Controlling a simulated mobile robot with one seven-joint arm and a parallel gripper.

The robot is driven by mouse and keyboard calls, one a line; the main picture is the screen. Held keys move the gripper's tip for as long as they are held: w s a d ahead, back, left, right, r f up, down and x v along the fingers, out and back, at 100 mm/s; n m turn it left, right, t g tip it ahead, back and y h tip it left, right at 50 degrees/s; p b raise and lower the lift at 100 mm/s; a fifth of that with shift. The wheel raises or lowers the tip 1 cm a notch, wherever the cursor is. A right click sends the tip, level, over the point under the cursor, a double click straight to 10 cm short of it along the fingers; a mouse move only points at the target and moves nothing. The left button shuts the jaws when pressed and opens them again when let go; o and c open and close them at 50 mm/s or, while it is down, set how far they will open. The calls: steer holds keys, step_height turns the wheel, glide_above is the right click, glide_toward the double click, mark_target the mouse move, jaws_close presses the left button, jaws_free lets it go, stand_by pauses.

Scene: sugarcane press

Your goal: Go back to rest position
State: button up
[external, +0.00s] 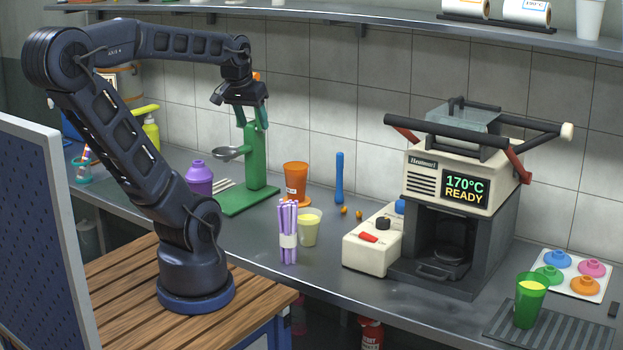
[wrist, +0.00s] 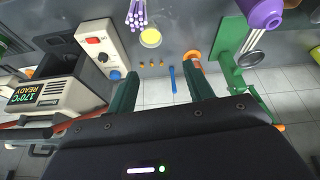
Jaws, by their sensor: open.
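My gripper (external: 252,118) is raised above the counter, in front of the tiled wall and above the green stand. Its two green fingers (wrist: 165,95) are apart with nothing between them. My arm rises from its base on the wooden top, bends at a high elbow and reaches right. In the wrist view the gap between the fingers shows the wall tiles and a blue stick (wrist: 172,80). The gripper touches no object that I can see.
A green stand (external: 258,160) is below my gripper. An orange cup (external: 296,178), purple bottle (external: 198,178), bundle of purple straws (external: 288,225) and pale yellow cup (external: 309,228) stand on the counter. The sealing machine (external: 460,180) reads 170°C READY. A filled green cup (external: 530,300) stands at right. A shelf (external: 400,35) runs above.

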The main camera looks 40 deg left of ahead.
steer(key=shift+s+d+f+m, duration=0.2)
steer(key=shift+s+d+m, duration=0.15)
steer(key=shift+s, duration=0.25)
steer(key=shift+s+d+f+m, duration=0.2)
steer(key=shift+s+d+m, duration=0.15)
steer(key=shift+s, duration=0.2)
stand_by(0.5)
